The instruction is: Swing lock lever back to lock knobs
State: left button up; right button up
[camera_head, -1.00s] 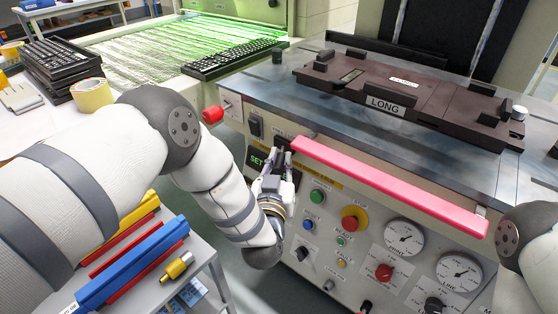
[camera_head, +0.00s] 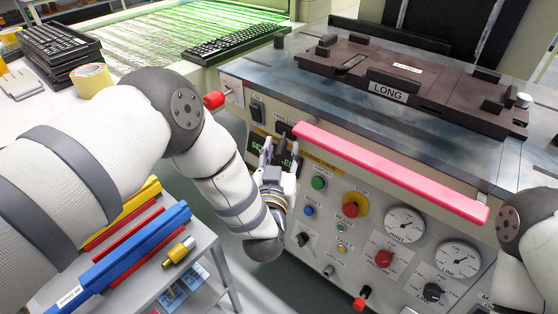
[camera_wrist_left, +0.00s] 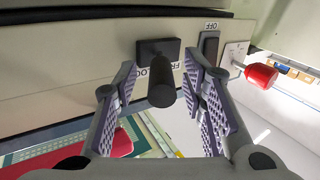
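The lock lever (camera_wrist_left: 161,82) is a short black handle on a black square base, on the machine's front panel, beside a partly covered label. In the head view a dark part of it (camera_head: 283,129) shows just above my left gripper (camera_head: 279,155). My left gripper (camera_wrist_left: 160,103) is open in the wrist view, with one grey padded finger on each side of the lever. Clear gaps show between fingers and lever, so it holds nothing. My right gripper is not in view; only part of my right arm shows at the right edge.
A red knob (camera_head: 214,100) sticks out left of a black switch (camera_head: 257,111). A long pink bar (camera_head: 390,172) runs along the panel front above buttons and gauges. A brown fixture marked LONG (camera_head: 410,80) sits on top. A grey cart (camera_head: 205,252) stands at lower left.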

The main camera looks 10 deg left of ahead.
pick_arm(q)
jog(key=s, duration=1)
jog(key=shift+s+d, duration=0.25)
jog(key=shift+d, duration=0.05)
jog(key=s+a+f+m+g+h+p, duration=0.1)
jog(key=s+a+f+g, duration=0.2)
jog(key=s+f+g, duration=0.35)
jog(key=s+a+f+m+g+h+p, duration=0.1)
jog(key=s+a+f+g+p, duration=0.2)
jog(key=s+f, duration=0.55)
jog(key=s+a+g, duration=0.3)
jog(key=s+g, duration=0.2)
jog(key=s, duration=0.7)
jog(key=s+a+r+n+g+y, duration=0.1)
jog(key=s+a+g, duration=0.3)
jog(key=s, duration=0.8)
jog(key=shift+g, duration=0.65)
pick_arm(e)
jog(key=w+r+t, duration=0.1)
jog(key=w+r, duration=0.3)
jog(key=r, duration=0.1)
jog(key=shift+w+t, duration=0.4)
